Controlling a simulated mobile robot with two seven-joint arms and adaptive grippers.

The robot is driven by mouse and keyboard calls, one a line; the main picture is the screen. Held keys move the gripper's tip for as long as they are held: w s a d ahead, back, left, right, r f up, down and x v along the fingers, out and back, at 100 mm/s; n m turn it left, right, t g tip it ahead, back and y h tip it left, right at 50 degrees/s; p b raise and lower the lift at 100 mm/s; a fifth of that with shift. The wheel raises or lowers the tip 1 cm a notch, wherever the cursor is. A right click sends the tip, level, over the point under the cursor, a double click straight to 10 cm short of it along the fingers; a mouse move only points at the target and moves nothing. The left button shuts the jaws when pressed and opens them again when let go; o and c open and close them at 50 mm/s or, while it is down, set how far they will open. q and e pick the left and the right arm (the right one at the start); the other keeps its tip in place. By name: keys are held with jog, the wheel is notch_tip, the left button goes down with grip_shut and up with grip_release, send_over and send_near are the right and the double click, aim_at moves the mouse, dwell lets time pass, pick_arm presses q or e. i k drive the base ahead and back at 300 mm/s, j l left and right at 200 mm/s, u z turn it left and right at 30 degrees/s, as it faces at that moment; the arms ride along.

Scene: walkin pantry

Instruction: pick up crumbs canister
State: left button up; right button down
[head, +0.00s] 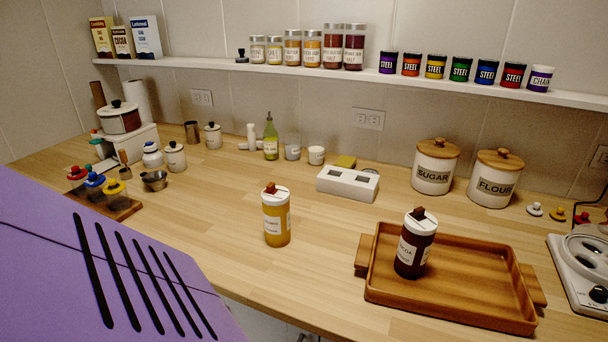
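A canister with yellow-amber contents, a white lid and a brown knob (276,218) stands upright on the wooden counter, near the middle. Its white label is too small to read surely, so I cannot confirm that it is the crumbs canister. A similar canister with dark brown contents (414,250) stands upright on the left part of a wooden tray (470,314). Its label is also hard to read. Neither of my grippers can be made out in the head view.
White sugar (435,167) and flour (495,179) canisters stand behind the tray. A white block with dark openings (347,185) is behind the amber canister. A white scale-like appliance (585,280) is at right. Counter around the amber canister is clear. A jar-lined shelf (300,72) runs above.

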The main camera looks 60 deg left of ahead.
aim_at(276, 208)
jog(key=i+u, duration=0.1)
jog(key=u, duration=0.3)
jog(key=i+l+u, duration=0.1)
jog(key=u, duration=0.25)
jog(key=i+l+u, duration=0.1)
jog(key=u, duration=1.2)
jog(key=k+z, duration=0.1)
